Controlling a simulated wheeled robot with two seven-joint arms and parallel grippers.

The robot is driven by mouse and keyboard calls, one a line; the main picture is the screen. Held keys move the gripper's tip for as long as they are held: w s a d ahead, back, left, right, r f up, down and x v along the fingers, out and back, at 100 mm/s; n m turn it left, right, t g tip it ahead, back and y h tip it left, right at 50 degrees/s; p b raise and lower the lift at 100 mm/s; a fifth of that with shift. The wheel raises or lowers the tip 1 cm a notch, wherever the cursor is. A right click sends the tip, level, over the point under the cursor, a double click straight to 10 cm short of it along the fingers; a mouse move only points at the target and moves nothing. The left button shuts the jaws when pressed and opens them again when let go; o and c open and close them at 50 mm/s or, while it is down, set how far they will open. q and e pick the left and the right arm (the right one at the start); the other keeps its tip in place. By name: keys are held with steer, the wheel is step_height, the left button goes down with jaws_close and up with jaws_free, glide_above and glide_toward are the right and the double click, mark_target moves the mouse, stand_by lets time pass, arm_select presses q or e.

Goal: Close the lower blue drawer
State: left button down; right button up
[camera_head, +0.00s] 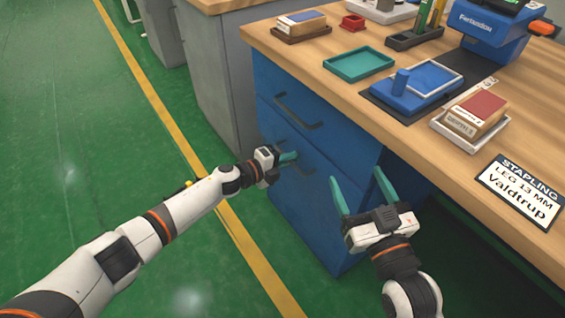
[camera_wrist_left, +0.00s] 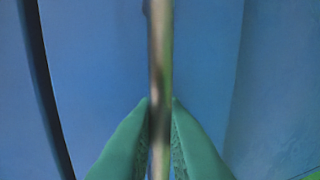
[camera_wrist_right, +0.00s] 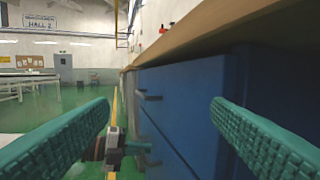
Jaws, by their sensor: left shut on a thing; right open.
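The blue drawer cabinet (camera_head: 318,205) stands under the wooden workbench. The upper drawer's dark bar handle (camera_head: 297,113) is free. The lower blue drawer (camera_head: 320,180) is below it, and its handle (camera_wrist_left: 160,60) runs upright through the left wrist view. My left gripper (camera_head: 288,158) is shut on this handle, with a green fingertip on each side. I cannot tell how far the lower drawer stands out. My right gripper (camera_head: 362,190) is open and empty, in front of the cabinet's right side. In the right wrist view, its fingers (camera_wrist_right: 160,125) are spread wide.
The wooden bench top (camera_head: 330,85) overhangs the cabinet and holds a green tray (camera_head: 358,64), a blue stapling fixture (camera_head: 405,92) and boxes. A grey cabinet (camera_head: 215,75) stands behind. Green floor (camera_head: 70,110) with a yellow line is clear at left.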

arm_select(q)
steer(key=shift+w+r, duration=0.1)
steer(key=shift+r, duration=0.05)
steer(key=c, duration=1.8)
jaws_free()
steer(key=shift+c, duration=0.2)
steer(key=shift+d, duration=0.15)
steer(key=p+v, duration=0.4)
steer(key=v, duration=0.8)
arm_select(e)
steer(key=s+d+f+g+h, duration=0.1)
steer(key=s+d+f+g, duration=0.1)
steer(key=s+f+g, duration=0.2)
steer(key=s+d+f+g+h, duration=0.2)
steer(key=s+f+g, duration=0.2)
steer(key=f+g, duration=0.3)
steer(key=shift+s+d+f+m, duration=0.2)
steer(key=shift+d+f+m, duration=0.1)
steer(key=shift+f, duration=0.85)
